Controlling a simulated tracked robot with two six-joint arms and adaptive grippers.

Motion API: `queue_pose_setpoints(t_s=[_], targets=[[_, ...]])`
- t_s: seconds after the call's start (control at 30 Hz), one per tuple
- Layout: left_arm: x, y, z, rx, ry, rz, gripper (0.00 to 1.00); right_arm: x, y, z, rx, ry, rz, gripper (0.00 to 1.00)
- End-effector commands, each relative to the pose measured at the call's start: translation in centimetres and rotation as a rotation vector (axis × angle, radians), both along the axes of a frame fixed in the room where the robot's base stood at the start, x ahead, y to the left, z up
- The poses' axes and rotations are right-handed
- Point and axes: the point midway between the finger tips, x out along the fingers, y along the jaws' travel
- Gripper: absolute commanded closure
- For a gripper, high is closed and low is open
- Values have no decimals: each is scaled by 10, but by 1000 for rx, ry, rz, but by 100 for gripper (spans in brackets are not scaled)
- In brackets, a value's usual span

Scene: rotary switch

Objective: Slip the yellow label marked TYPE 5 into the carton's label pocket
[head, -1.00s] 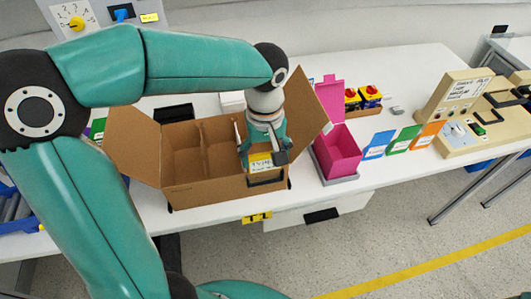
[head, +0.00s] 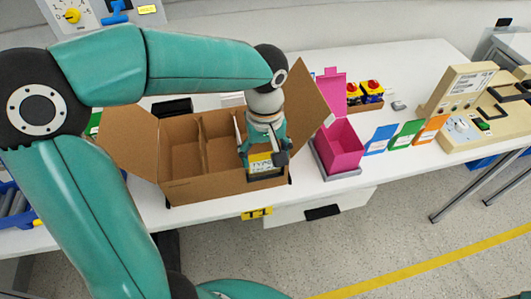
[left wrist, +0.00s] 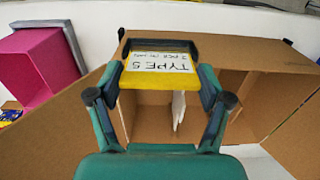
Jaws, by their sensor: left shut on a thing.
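The open brown carton (head: 195,186) stands on the table with its flaps spread. Its black label pocket (head: 267,176) is on the front wall, towards the right end. My left gripper (head: 264,158) is over this wall, shut on the yellow TYPE 5 label (head: 260,165). In the left wrist view the label (left wrist: 158,78) lies between my fingertips (left wrist: 160,84), its printed face showing. Its far edge meets the black pocket (left wrist: 160,46); I cannot tell how far it is inside. My right gripper is not in view.
A pink box (head: 338,148) stands close right of the carton. Blue (head: 380,139), green (head: 405,135) and orange (head: 430,129) cards stand farther right. A beige device (head: 460,105) is at the far right. The carton's right flap (head: 306,95) rises beside my gripper.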

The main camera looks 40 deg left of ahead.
Motion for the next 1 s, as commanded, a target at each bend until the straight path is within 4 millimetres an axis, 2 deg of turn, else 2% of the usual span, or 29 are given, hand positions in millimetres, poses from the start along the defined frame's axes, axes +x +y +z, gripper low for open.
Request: queue_pose_setpoints(t_s=[0.8, 0.83, 0.93, 1.0], targets=[[0, 0, -22, 0, 0, 0, 36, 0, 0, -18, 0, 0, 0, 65], [0, 0, -21, 0, 0, 0, 18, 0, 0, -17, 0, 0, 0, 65], [0, 0, -20, 0, 0, 0, 2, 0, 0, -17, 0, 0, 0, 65], [0, 0, -20, 0, 0, 0, 0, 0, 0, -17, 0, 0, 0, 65]])
